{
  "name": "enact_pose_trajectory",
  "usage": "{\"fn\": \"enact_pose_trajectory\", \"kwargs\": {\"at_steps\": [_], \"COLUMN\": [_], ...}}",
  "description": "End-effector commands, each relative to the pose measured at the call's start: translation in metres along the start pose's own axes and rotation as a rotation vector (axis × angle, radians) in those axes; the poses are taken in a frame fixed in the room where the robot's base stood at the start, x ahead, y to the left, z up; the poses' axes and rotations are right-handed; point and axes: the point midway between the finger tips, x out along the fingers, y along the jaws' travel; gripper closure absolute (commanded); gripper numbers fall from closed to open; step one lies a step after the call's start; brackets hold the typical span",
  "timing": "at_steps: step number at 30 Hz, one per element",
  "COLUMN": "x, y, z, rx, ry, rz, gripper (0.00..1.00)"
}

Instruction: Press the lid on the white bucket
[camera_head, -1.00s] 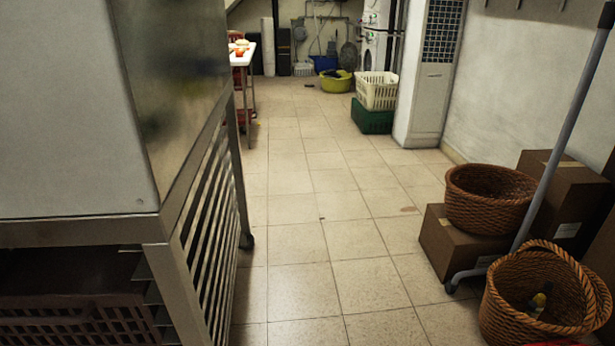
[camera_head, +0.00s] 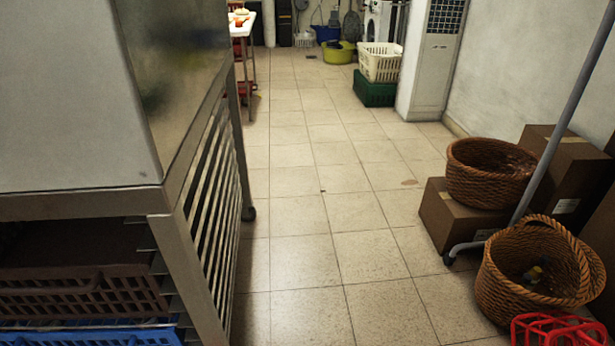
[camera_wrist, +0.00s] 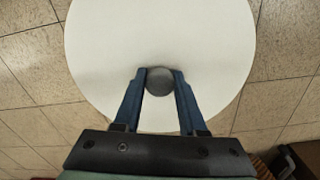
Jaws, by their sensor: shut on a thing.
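A round white lid (camera_wrist: 160,35) fills the upper middle of the wrist view. The white bucket is not seen in either view. My gripper does not show in the head view.
A metal rack (camera_head: 190,215) with crates stands close on the left. Wicker baskets (camera_head: 490,172), cardboard boxes (camera_head: 437,215) and a red wire basket (camera_head: 550,330) are on the right. The tiled floor (camera_head: 320,200) between them is clear. White and green crates (camera_head: 380,62) stand farther back.

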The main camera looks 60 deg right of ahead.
Motion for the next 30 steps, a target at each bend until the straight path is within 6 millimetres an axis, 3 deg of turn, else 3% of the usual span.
{"fn": "enact_pose_trajectory", "kwargs": {"at_steps": [30], "x": [0.0066], "y": [-0.0003], "z": [0.0001], "rx": [0.0], "ry": [0.0], "rz": [-0.001], "gripper": [1.0]}}
